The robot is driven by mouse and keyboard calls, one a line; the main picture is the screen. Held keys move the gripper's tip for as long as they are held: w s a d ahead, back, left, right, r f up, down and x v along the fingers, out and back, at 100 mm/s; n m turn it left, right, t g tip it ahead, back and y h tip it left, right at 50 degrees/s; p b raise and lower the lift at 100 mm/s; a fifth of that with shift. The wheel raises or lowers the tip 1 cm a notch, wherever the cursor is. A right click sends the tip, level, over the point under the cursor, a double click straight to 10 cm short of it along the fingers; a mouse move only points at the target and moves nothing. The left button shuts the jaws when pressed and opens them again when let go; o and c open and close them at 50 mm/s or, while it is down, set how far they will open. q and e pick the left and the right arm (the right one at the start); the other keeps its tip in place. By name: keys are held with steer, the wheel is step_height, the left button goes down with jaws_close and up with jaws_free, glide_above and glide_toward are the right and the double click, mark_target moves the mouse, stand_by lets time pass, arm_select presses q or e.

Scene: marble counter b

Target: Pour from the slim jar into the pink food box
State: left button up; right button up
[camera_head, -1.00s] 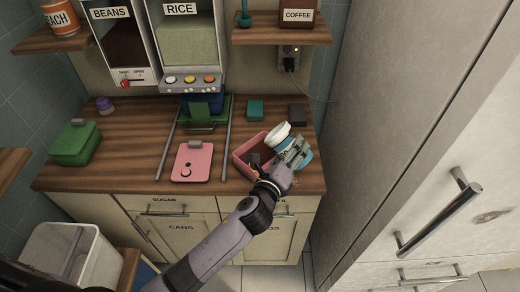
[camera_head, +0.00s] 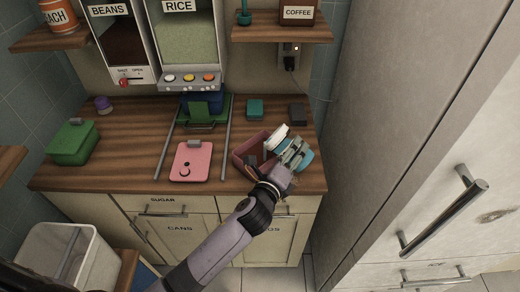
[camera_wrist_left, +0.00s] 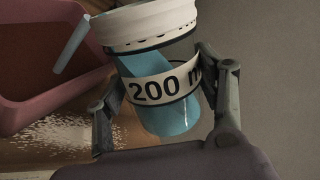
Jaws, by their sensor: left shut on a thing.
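The slim jar has a blue body (camera_head: 304,160), a white band at its mouth (camera_head: 275,137) and a "200 m" label (camera_wrist_left: 160,88). My left gripper (camera_head: 292,154) is shut around it and holds it tilted, mouth towards the left, at the right side of the pink food box (camera_head: 244,152). The wrist view shows the jar (camera_wrist_left: 170,118) between the fingers and the box (camera_wrist_left: 25,115) at left. White grains (camera_wrist_left: 72,132) lie on the counter beside the box. The gripper partly hides the jar and box; I cannot tell whether grains are falling. My right gripper is not in view.
A pink lid (camera_head: 192,163) lies left of the box. A green box (camera_head: 73,144), a teal block (camera_head: 255,109) and a dark block (camera_head: 297,114) stand on the wooden counter. Dispensers (camera_head: 183,45) stand behind; a tall cabinet (camera_head: 420,130) rises at right.

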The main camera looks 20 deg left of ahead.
arm_select(q)
steer(key=shift+f+n+b, duration=0.3)
steer(key=shift+b, duration=0.05)
stand_by(0.4)
steer(key=shift+a+r+n, duration=0.1)
steer(key=shift+r+n, duration=0.5)
steer(key=shift+n, duration=0.2)
stand_by(1.0)
steer(key=shift+w+a+r+n+h+p, duration=0.15)
steer(key=shift+a+r+n+h+p, duration=0.25)
steer(key=shift+a+r+n+p, duration=0.25)
stand_by(1.1)
steer(key=shift+w+a+f+n, duration=0.1)
steer(key=shift+a+f+n, duration=0.2)
steer(key=shift+n, duration=0.55)
stand_by(0.8)
steer(key=shift+p, duration=0.35)
steer(key=shift+s+d+f+m+b, duration=0.2)
steer(key=shift+d+m+b, duration=0.45)
steer(key=shift+m, duration=0.45)
